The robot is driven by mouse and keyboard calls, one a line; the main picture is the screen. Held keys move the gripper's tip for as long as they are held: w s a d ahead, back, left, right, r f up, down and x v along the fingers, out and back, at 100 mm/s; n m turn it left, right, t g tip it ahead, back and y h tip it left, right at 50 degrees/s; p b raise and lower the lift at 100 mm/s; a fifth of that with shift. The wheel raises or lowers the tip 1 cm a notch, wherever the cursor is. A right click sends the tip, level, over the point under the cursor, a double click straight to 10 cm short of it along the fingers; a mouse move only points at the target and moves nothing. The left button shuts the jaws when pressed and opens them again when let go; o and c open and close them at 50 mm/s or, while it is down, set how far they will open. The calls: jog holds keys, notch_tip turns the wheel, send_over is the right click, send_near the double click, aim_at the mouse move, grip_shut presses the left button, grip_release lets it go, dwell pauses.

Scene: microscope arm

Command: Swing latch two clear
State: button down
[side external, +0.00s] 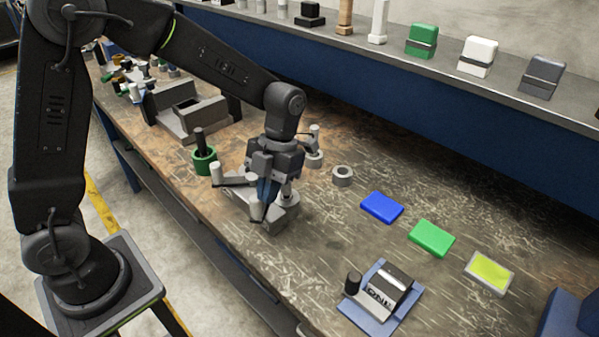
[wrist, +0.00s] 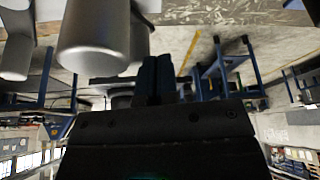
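A grey fixture (side external: 283,218) with latch parts stands on the workbench, partly hidden under my gripper. A light grey latch arm (side external: 234,181) with an upright post (side external: 216,173) reaches out to its left. I cannot tell which latch is number two. My gripper (side external: 262,208) points down at the fixture, its fingers beside the metal parts; contact is unclear. In the wrist view the two dark blue fingers (wrist: 157,75) are close together, with nothing visible between them. A large grey cylinder (wrist: 92,35) is just left of them there.
A green ring holder (side external: 204,161) with a black post stands left of the fixture, and a grey ring (side external: 343,176) to its right.

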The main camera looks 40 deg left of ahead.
jog(key=shift+f, duration=0.1)
jog(key=w+d+r, duration=0.5)
jog(key=r, duration=0.4)
jog(key=shift+w+r, duration=0.15)
jog(key=shift+w, duration=0.15)
